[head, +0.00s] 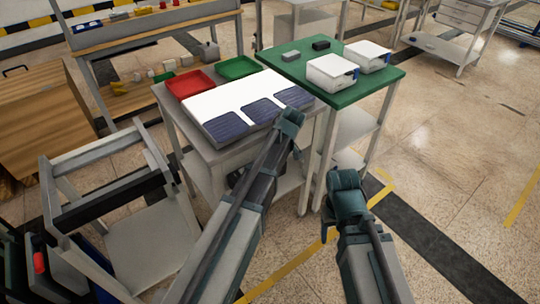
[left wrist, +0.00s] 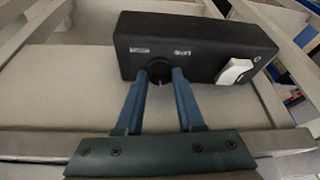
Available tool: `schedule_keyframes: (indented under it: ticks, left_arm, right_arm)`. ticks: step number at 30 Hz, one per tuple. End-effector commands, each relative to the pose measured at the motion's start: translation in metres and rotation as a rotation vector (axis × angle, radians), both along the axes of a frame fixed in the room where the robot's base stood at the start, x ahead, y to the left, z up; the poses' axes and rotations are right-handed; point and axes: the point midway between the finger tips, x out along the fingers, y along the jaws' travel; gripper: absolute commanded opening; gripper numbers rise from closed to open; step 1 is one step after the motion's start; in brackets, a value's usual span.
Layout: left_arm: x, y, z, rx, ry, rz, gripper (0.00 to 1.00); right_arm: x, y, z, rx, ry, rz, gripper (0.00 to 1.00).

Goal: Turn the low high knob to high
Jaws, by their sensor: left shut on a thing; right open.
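A black control box (left wrist: 212,58) with white markings spans the upper part of the left wrist view. Its round dark knob (left wrist: 160,72) is on the front face, left of a white rocker switch (left wrist: 235,71). My left gripper (left wrist: 163,78) has its two blue fingers on either side of the knob, shut on it. The small markings are too blurred to read surely, so I cannot tell the knob's setting. In the head view the left fingertips are hidden. My right gripper (head: 328,222) hangs in front of the tables, open and apart from the box; its fingertips are hard to make out.
A grey table (head: 205,150) holds a white board (head: 235,98) with dark blue sheets, a red tray (head: 190,83) and a green tray (head: 238,67). A green-topped table (head: 372,85) beside it bears white boxes. A grey frame cart (head: 150,215) stands left. Floor at right is clear.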

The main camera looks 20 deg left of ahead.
Motion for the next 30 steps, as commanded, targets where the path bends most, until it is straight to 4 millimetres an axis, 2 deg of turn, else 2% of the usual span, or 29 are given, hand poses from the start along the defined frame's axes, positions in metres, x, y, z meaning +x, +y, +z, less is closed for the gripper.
schedule_keyframes:
  ticks: [30]
  left_arm:
    - [-0.0041, 0.0051, -0.0003, -0.003, -0.001, -0.949, 0.00]
  right_arm:
    - [0.0000, 0.0000, -0.0002, 0.000, 0.000, 0.000, 0.65]
